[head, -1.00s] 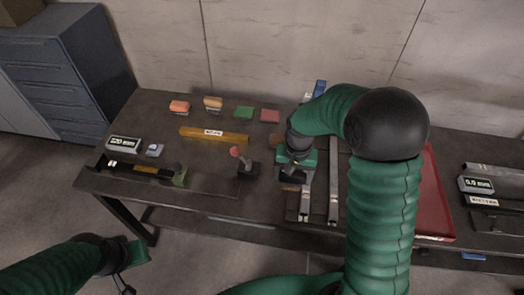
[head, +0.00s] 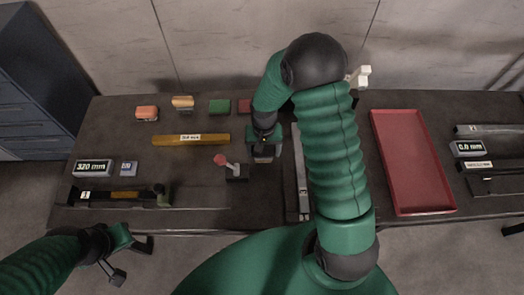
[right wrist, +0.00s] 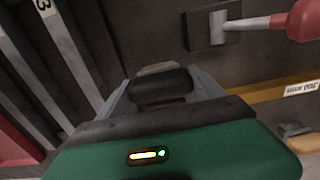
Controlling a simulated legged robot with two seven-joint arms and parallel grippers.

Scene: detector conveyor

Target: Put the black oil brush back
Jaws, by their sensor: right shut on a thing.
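My right gripper (head: 263,155) is over the table, just right of the red-knobbed lever (head: 236,168). In the right wrist view its two fingers (right wrist: 163,92) are shut on a small black block with a tan edge, which I take as the black oil brush (right wrist: 160,86). In the head view the brush is mostly hidden under the gripper. Orange (head: 147,112), tan-and-dark (head: 182,102), green (head: 219,106) and red (head: 244,105) blocks stand in a row at the back; my right arm partly covers the red one. My left gripper (head: 118,265) hangs at the front left, its jaws unclear.
A yellow bar (head: 190,139) lies in front of the row. Displays (head: 93,168) and a long gauge (head: 120,195) are at the left. Metal rails (head: 302,185) stand right of the gripper, partly behind my arm. A red tray (head: 412,160) is further right.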

